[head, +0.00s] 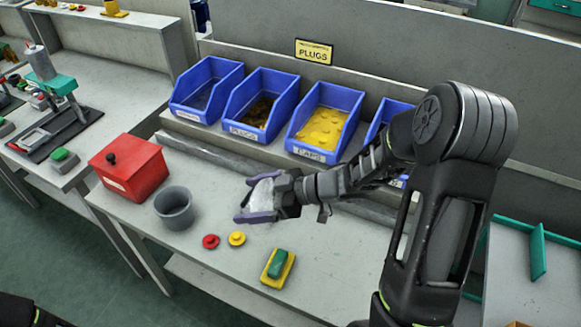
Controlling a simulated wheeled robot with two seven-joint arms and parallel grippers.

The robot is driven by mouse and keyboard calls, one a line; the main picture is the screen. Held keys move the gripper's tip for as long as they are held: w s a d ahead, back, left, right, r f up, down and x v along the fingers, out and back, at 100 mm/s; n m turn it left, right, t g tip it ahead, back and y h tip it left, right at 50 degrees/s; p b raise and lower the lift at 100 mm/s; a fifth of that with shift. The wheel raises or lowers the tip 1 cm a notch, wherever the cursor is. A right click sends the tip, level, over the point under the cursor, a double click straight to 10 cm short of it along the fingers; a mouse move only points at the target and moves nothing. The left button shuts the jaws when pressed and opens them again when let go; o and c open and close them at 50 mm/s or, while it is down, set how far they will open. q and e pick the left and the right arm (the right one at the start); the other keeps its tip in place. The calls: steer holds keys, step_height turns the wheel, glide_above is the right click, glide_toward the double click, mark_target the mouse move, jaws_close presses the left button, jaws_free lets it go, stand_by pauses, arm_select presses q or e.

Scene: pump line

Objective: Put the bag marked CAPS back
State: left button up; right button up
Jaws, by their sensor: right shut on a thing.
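My right gripper (246,199) is shut on a pale, clear-looking bag (262,196) and holds it above the bench, in front of the blue bins. Its fingers hide part of the bag, and I cannot read any marking on it. A blue bin labelled CAPS (311,152) stands behind the gripper, with yellow pieces in it. To its left is a blue bin (243,131) with dark contents, its label too small to read surely. My left gripper is not in view.
A red box (130,172) and a grey cup (174,209) stand on the bench (215,270) at left. Red (211,241) and yellow (237,238) round pieces and a green-and-yellow block (278,266) lie in front. A PLUGS sign (314,52) is behind. My right arm partly covers another bin (385,117).

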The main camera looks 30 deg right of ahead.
steer(key=w+r+m+t+h, duration=0.3)
steer(key=w+m+t+h, duration=0.2)
steer(key=w+m+h, duration=0.5)
steer(key=shift+w+r, duration=0.35)
steer(key=shift+r, duration=0.05)
steer(key=shift+d, duration=0.15)
